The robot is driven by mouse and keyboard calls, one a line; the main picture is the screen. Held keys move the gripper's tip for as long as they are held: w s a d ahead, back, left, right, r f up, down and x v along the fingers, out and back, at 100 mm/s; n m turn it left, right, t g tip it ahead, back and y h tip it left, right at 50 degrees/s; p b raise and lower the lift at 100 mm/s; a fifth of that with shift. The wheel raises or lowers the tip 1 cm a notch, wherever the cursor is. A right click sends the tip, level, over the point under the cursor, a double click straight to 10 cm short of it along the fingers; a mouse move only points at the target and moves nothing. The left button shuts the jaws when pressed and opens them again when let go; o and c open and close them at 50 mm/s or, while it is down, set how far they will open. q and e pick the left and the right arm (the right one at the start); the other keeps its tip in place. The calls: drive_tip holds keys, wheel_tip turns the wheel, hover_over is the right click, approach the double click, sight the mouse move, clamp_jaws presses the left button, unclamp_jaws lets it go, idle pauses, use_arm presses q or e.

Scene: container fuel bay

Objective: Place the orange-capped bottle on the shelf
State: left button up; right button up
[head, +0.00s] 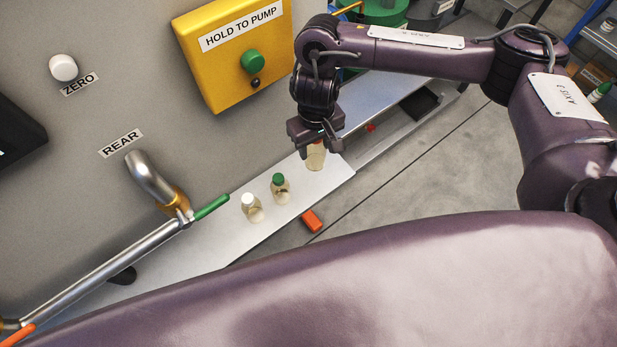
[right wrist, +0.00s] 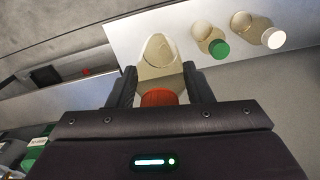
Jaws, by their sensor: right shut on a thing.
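The orange-capped bottle (head: 315,158) is clear with pale yellow liquid and is at the right end of the light metal shelf (head: 318,190). In the right wrist view its orange-red cap (right wrist: 158,98) is between the fingers and its body (right wrist: 158,57) points away from the gripper. My right gripper (head: 314,145) is above the bottle and shut on it; its fingers also show in the right wrist view (right wrist: 160,90). I cannot tell whether the bottle's base touches the shelf. My left gripper is not in view.
A green-capped bottle (head: 281,188) and a white-capped bottle (head: 252,207) stand on the shelf, left of the held bottle. An orange block (head: 312,221) is by the shelf's front edge. A yellow pump box (head: 235,55) is on the wall, and a pipe (head: 100,268) with a green handle is at left.

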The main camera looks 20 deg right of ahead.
sight(314, 160)
drive_tip(key=f+b, duration=0.1)
drive_tip(key=f, duration=0.2)
drive_tip(key=f+b, duration=0.1)
drive_tip(key=f, duration=0.1)
drive_tip(key=shift+s+a+f, duration=0.15)
drive_tip(key=shift+s+f, duration=0.05)
drive_tip(key=shift+f, duration=0.2)
wheel_tip(314, 160, down, 9)
drive_tip(key=b, duration=0.5)
drive_tip(key=shift+w+r, duration=0.1)
drive_tip(key=shift+w, duration=0.15)
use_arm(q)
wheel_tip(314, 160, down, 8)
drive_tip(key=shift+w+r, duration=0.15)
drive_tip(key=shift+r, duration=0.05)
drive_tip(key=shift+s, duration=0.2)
use_arm(e)
drive_tip(key=o, duration=1.1)
